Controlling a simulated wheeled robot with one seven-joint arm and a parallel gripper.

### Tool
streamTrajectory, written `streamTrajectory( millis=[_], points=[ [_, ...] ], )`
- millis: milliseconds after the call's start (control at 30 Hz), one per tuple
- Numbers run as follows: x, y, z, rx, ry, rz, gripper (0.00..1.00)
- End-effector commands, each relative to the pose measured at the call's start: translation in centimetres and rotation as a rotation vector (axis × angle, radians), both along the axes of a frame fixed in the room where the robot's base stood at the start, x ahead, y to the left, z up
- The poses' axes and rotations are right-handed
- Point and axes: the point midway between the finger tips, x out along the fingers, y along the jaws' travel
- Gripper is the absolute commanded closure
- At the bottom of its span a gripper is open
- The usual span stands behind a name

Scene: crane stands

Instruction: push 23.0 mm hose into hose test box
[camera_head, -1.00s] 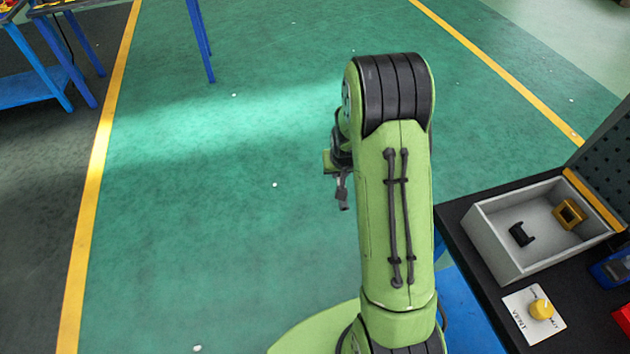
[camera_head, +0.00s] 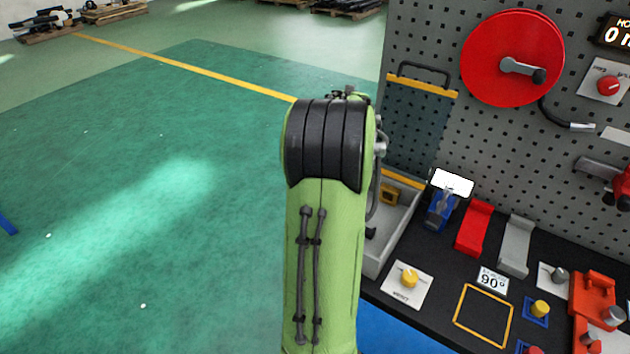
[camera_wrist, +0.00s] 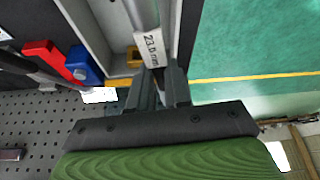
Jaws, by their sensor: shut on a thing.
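A grey hose (camera_wrist: 144,12) with a white "23.0 mm" label (camera_wrist: 152,42) shows in the wrist view. My gripper (camera_wrist: 158,84) is shut on it, and the hose points away toward the top of that view. In the head view my gripper and the hose are hidden behind my green arm. A small blue device with a white panel (camera_head: 438,212) stands on the bench right of my arm. It also shows as a blue block in the wrist view (camera_wrist: 82,66). I cannot tell whether this device is the hose test box.
A grey open bin (camera_head: 400,232) with a yellow fitting (camera_head: 388,194) stands left of the blue device. Red (camera_head: 474,228) and grey (camera_head: 516,246) holders stand right of it. A pegboard (camera_head: 450,130) with a red reel (camera_head: 512,58) rises behind. The green floor at left is clear.

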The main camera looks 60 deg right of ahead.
Motion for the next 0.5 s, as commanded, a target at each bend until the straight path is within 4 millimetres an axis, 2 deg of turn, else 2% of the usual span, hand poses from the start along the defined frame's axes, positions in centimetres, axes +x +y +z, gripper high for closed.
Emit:
streamTrajectory(
  millis=[100, 267, 500],
  points=[
    [-2.4, -0.6, 1.1, -0.003, -0.004, -0.064, 1.00],
    [-5.0, -1.1, 2.3, -0.003, -0.007, -0.138, 1.00],
    [-4.8, -1.0, -2.4, -0.001, -0.006, -0.133, 1.00]
  ],
)
